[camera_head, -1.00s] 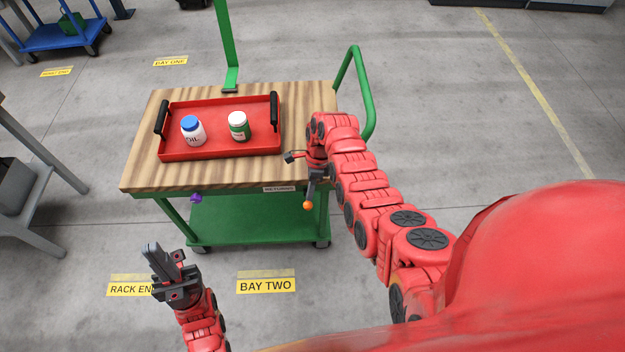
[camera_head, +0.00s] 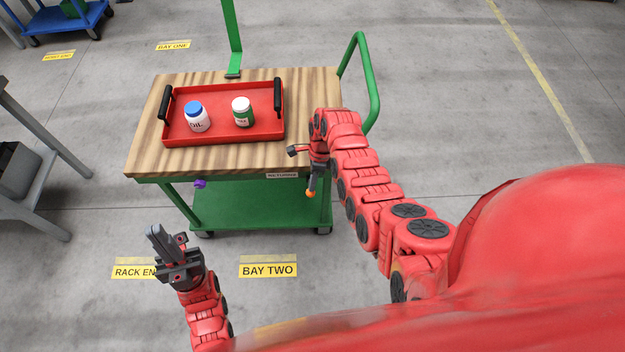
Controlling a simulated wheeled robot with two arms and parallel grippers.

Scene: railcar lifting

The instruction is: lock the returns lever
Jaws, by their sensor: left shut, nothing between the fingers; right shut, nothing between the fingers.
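A wooden-topped green cart (camera_head: 225,157) bears a "RETURNS" label (camera_head: 282,175) on its front edge. An orange knob (camera_head: 311,193), which looks like the end of the returns lever, hangs below the front edge, right of the label. My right gripper (camera_head: 313,183) points down at the cart's front right corner, just above or against the knob. It is shut with nothing held; whether it touches the lever cannot be told. The lever's shaft is mostly hidden by the gripper. My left gripper (camera_head: 156,234) is shut and empty over the floor, in front of the cart's left side.
A red tray (camera_head: 222,139) with black handles holds a blue-lidded bottle (camera_head: 197,116) and a green-and-white jar (camera_head: 242,112). A purple knob (camera_head: 199,183) sits under the cart's front left edge. A grey bench (camera_head: 40,122) stands at left. The floor at right is open.

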